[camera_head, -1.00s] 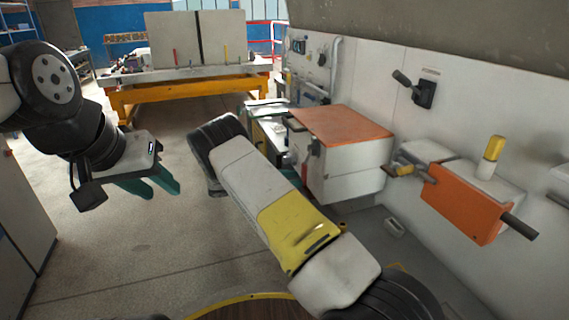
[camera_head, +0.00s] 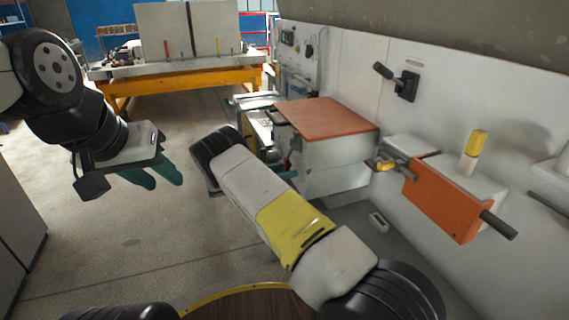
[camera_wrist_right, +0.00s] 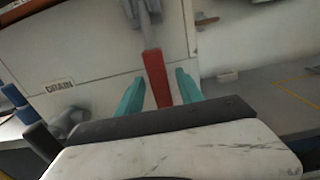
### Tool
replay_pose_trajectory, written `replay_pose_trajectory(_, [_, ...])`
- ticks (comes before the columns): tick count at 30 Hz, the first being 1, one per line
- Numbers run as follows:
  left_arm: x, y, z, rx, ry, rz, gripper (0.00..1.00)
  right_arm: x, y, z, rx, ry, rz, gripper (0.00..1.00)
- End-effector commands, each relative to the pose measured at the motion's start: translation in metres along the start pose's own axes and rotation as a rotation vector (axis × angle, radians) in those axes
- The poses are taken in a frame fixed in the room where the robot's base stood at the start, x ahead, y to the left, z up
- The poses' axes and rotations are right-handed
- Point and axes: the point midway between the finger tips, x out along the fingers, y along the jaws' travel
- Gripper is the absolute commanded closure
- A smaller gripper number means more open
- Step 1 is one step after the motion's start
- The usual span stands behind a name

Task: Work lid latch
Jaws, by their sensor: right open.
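A pale box (camera_head: 340,158) with an orange-brown lid (camera_head: 325,117) stands at the right wall in the head view; the lid lies flat on it. In the right wrist view, a red lever (camera_wrist_right: 155,76) hangs from a grey fitting (camera_wrist_right: 145,22) on a pale panel. My right gripper (camera_wrist_right: 160,74) is open, its teal fingers one on each side of the red lever with gaps visible. In the head view my right arm mostly hides this gripper; a bit of teal shows beside the box. My left gripper (camera_head: 162,180) hangs open and empty over the floor at left.
An orange block (camera_head: 437,203) with grey rods, a yellow-topped post (camera_head: 474,152) and a black wall lever (camera_head: 405,84) are to the right. A yellow-framed workbench (camera_head: 180,83) stands behind; floor at left is clear.

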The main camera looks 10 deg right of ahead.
Motion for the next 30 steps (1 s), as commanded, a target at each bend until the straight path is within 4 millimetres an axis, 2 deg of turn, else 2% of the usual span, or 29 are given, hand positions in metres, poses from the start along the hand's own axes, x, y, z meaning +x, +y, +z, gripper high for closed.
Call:
replay_pose_trajectory(3, [0.0, -0.0001, 0.0, 0.0, 0.0, 0.0, 0.64, 0.0001, -0.0001, -0.0001, 0.0, 0.0, 0.0, 0.56])
replay_pose_trajectory(4, [0.0, -0.0001, 0.0, 0.0, 0.0, 0.0, 0.64, 0.0001, -0.0001, -0.0001, 0.0, 0.0, 0.0, 0.6])
replay_pose_trajectory(10, [0.0, -0.0001, 0.0, 0.0, 0.0, 0.0, 0.64, 0.0002, -0.0002, -0.0001, 0.0, 0.0, 0.0, 1.0])
replay_pose_trajectory(30, [0.0, -0.0001, 0.0, 0.0, 0.0, 0.0, 0.64, 0.0002, -0.0001, 0.0, 0.0, 0.0, 0.0, 1.0])
